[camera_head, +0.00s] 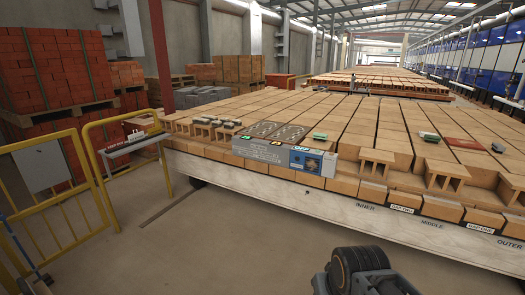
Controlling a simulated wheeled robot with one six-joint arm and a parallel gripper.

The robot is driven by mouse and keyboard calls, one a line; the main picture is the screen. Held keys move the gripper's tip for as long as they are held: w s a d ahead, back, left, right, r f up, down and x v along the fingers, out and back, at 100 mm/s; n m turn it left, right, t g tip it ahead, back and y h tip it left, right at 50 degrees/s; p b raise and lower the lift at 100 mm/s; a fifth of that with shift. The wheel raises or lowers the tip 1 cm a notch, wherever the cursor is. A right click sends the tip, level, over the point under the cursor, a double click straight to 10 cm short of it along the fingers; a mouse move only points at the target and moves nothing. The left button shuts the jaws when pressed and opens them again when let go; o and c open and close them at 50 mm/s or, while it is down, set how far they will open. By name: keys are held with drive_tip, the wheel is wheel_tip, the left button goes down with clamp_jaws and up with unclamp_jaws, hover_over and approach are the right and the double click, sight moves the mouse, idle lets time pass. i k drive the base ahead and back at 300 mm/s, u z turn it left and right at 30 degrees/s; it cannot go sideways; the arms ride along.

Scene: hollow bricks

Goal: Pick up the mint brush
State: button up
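A small mint-green object (320,136) lies on top of the brick stack, right of the dark panels; it may be the mint brush, but it is too small to make out bristles. A darker green and whitish object (429,137) lies further right on the bricks. A small grey-green object (498,147) is near the right edge. A dark, rounded part of my arm shows at the bottom, right of the middle, well in front of the stack. No gripper fingers can be seen.
The bricks fill a long cart (330,203) labelled INNER, MIDDLE and OUTER. A grey control box (300,157) reading OFF stands on its front edge. A dark red flat item (464,144) lies on the bricks. Yellow railings (103,175) stand left; the floor (215,245) ahead is clear.

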sight(318, 137)
drive_tip(key=z, duration=0.05)
drive_tip(key=i, duration=2.65)
drive_tip(key=z, duration=0.35)
drive_tip(key=i, duration=1.4)
drive_tip(key=z, duration=0.25)
